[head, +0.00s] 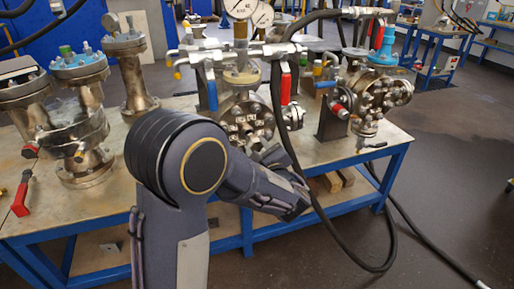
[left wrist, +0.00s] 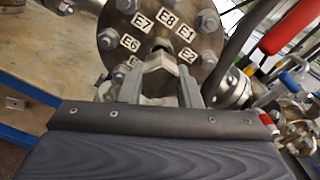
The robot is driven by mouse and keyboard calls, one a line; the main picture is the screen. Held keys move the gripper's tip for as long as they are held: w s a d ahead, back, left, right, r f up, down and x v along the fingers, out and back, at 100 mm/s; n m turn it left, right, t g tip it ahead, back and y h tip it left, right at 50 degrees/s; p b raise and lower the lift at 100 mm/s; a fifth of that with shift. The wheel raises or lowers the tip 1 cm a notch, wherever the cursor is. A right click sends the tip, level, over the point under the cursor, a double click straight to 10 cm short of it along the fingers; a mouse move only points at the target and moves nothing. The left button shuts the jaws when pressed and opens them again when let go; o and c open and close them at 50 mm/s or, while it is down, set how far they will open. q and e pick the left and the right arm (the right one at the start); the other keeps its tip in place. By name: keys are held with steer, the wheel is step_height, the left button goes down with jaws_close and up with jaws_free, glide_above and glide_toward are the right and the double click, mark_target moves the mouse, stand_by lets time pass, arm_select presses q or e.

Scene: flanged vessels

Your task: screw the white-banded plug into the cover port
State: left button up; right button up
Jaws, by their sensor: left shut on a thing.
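The round metal cover (left wrist: 150,32) faces my left wrist camera, with bolts and white labels E6, E7, E8, E1 and E2 around its face. It also shows in the head view (head: 246,106), partly behind my arm. My left gripper (left wrist: 160,78) is in front of the cover's middle, shut on a small metal piece (left wrist: 160,61), which I take to be the plug. Its white band cannot be made out. The port is hidden behind the piece and the fingers, so I cannot tell whether the plug sits in it. My right gripper is in neither view.
A black hose (head: 277,105) loops down just right of my left gripper. Another bolted vessel (head: 383,97) is at right, flanged vessels (head: 78,125) at left. The blue-framed table (head: 115,205) has bare top at front left.

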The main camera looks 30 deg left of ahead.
arm_select(q)
steer(key=shift+w+a, duration=0.1)
steer(key=shift+a, duration=0.05)
stand_by(0.3)
steer(key=shift+x, duration=0.9)
